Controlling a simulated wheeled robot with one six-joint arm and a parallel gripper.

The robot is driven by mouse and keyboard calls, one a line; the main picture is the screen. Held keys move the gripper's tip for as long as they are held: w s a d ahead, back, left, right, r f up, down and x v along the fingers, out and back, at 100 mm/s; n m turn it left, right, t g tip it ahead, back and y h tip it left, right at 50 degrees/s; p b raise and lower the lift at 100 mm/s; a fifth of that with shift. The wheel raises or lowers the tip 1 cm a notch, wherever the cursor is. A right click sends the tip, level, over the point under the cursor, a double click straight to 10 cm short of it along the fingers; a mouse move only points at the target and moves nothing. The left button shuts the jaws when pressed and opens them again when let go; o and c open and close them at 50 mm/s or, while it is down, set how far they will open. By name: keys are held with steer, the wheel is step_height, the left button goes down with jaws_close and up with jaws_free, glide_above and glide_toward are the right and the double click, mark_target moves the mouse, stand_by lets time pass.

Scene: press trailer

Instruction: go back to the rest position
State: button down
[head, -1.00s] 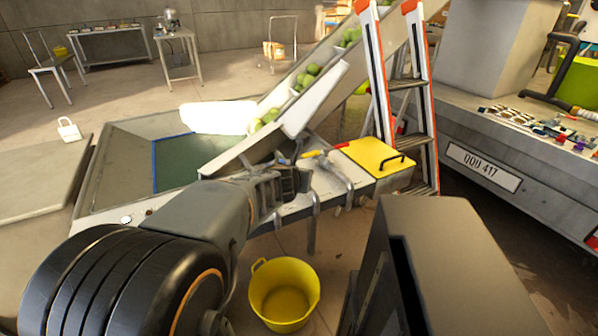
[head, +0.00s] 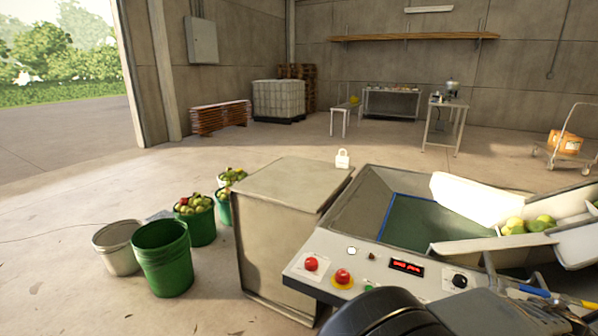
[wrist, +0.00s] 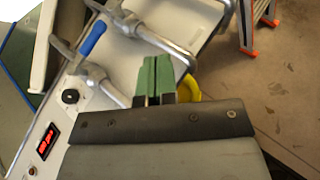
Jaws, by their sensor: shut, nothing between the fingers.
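My gripper (wrist: 154,76) shows in the wrist view with its two green fingertips together and nothing between them. In the head view my arm enters at the bottom right and the gripper itself is out of frame. The trailer's control panel (head: 380,272) there carries red buttons (head: 311,264), a lit red display (head: 407,266) and a black knob (head: 459,281).
Green buckets (head: 163,260), some with fruit, stand further left. A ladder foot (wrist: 250,48) and yellow object (wrist: 190,88) are near my gripper.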

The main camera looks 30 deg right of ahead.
steer(key=w+a+r+m+t+y+p, duration=0.15)
steer(key=w+a+m+y+p, duration=0.55)
steer(key=w+a+m, duration=1)
steer(key=w+a+r+n+t+y+p, duration=0.1)
steer(key=w+a+r+p, duration=0.2)
steer(key=a, duration=0.6)
steer(key=w+a+r+n+t+y+p, duration=0.1)
steer(key=w+a+r+t+y+p, duration=0.1)
steer(key=w+a, duration=0.4)
steer(key=w+a+r+n+t+y+p, duration=0.1)
steer(key=w+a+r+p, duration=0.3)
steer(key=a, duration=0.8)
steer(key=shift+w+r+t+y, duration=0.15)
steer(key=shift+w+t+y, duration=0.2)
steer(key=shift+w, duration=0.35)
steer(key=shift+d, duration=0.1)
